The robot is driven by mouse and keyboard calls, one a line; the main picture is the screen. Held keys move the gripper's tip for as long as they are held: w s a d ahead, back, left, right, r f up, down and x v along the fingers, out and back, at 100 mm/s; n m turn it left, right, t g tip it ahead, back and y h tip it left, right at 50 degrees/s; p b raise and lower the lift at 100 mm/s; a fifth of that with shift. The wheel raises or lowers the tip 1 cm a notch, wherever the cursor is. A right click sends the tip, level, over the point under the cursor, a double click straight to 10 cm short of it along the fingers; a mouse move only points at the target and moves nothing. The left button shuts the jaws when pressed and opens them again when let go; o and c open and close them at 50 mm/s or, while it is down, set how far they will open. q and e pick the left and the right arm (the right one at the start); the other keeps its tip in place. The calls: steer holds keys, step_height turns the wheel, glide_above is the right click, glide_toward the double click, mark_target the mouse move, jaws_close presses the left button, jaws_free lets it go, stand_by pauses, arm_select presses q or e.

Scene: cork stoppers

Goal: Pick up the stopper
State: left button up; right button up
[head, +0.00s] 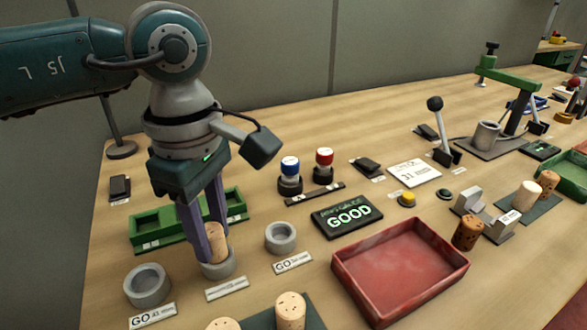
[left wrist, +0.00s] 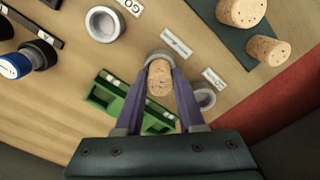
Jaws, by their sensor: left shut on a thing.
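My left gripper (head: 207,252) points down with its two purple fingers shut on a speckled cork stopper (head: 217,238). The stopper is upright, and its lower end is at the middle grey ring (head: 219,270); how deep it sits in the ring I cannot tell. In the left wrist view the stopper (left wrist: 160,80) is between the fingers, with the ring (left wrist: 157,55) around or just behind its far end. Two more cork stoppers, one (head: 290,309) and another (head: 223,324), stand at the front edge on a dark green mat (head: 262,320). My right gripper is not in view.
Grey rings stand on either side, one left (head: 147,285) and one right (head: 281,237), with GO labels. A green tray (head: 143,232) is behind the gripper. A GOOD display (head: 346,216) and a red tray (head: 440,287) are to the right. More corks stand farther right.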

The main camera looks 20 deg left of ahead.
arm_select(q)
jaws_close()
steer(key=shift+r, duration=0.1)
